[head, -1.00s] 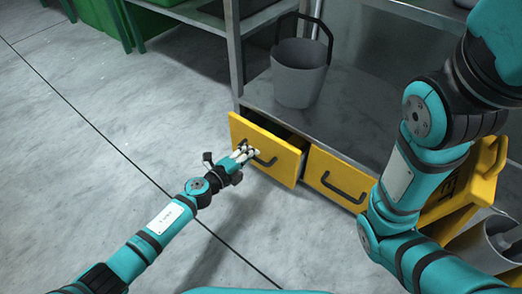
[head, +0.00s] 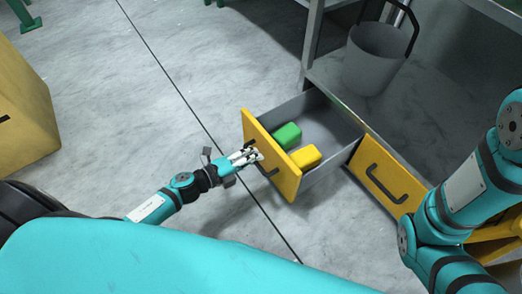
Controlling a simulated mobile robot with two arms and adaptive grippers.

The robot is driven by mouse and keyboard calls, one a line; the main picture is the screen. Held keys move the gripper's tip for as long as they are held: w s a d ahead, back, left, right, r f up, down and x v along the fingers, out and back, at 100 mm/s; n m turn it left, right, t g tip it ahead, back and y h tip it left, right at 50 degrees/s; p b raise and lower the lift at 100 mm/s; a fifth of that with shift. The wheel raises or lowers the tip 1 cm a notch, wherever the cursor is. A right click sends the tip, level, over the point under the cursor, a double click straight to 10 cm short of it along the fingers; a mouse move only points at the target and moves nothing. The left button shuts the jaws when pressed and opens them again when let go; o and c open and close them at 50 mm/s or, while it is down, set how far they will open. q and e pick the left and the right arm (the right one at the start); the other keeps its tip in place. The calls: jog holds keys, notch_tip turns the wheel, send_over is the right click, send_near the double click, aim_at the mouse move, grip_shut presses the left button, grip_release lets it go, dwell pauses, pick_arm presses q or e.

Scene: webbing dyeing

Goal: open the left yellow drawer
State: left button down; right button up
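The left yellow drawer (head: 284,178) is pulled well out of the metal bench, and its grey inside shows. A green block (head: 287,136) and a yellow block (head: 305,156) lie in it. My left gripper (head: 256,157) is at the dark handle (head: 268,171) on the drawer's front, with its pale fingers around or against the handle; they look closed on it. The right yellow drawer (head: 386,176) is shut, with its dark handle in view. My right arm comes in at the right edge; its gripper is out of the picture.
A grey bucket (head: 376,58) stands on the metal bench (head: 435,125) above the drawers. A yellow box-shaped thing (head: 25,105) stands on the floor at the far left. The grey floor (head: 165,85) left of the open drawer is clear.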

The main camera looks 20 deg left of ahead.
pick_arm(q)
jog(key=shift+a, duration=0.1)
jog(key=c, duration=2)
grip_release()
jog(key=shift+c, duration=0.2)
jog(key=o, duration=0.7)
jog(key=shift+s, duration=0.1)
jog(key=shift+s+a, duration=0.1)
jog(key=shift+s, duration=0.05)
jog(key=v, duration=1.1)
jog(key=shift+s+a, duration=0.2)
jog(key=shift+s, duration=0.05)
jog(key=shift+r, duration=0.2)
